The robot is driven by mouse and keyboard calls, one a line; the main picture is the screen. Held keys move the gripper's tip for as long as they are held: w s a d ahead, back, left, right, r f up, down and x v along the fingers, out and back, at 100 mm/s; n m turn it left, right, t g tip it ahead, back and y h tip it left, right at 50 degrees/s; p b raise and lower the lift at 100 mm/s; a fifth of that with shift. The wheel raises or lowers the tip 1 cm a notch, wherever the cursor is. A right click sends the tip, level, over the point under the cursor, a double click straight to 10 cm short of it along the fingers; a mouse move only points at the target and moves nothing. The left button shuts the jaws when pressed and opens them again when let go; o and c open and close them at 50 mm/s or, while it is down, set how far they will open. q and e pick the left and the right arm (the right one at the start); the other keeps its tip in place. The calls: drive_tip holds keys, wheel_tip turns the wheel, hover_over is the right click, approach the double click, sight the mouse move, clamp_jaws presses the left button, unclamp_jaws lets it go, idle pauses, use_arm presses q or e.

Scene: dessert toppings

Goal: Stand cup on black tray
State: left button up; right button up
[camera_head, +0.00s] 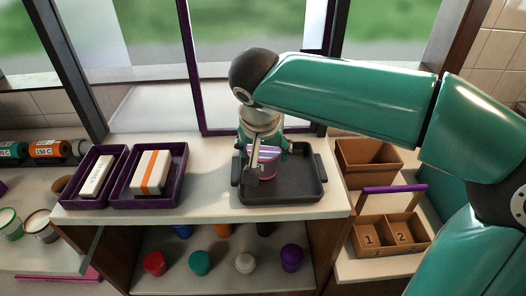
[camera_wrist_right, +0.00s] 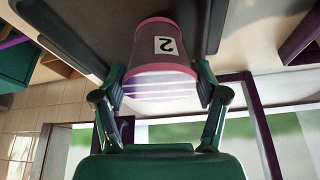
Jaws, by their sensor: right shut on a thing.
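In the head view the cup (camera_head: 268,170) is partly hidden behind my right gripper (camera_head: 262,158). It is over the black tray (camera_head: 290,192), inside its rim in the picture. I cannot tell whether its base touches the tray floor. My left gripper is not in view.
Two purple trays (camera_head: 172,198) with boxes stand left of the black tray. Several coloured lids or cups, including a red one (camera_head: 154,262), are on the shelf below. A brown two-compartment caddy (camera_head: 388,250) with a purple handle and an open brown box (camera_head: 365,182) are at the right.

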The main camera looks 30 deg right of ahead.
drive_tip(key=shift+f, duration=0.2)
drive_tip(key=o, duration=1.4)
drive_tip(key=shift+c, duration=0.2)
drive_tip(key=v, duration=1.2)
drive_tip(key=shift+p, duration=0.4)
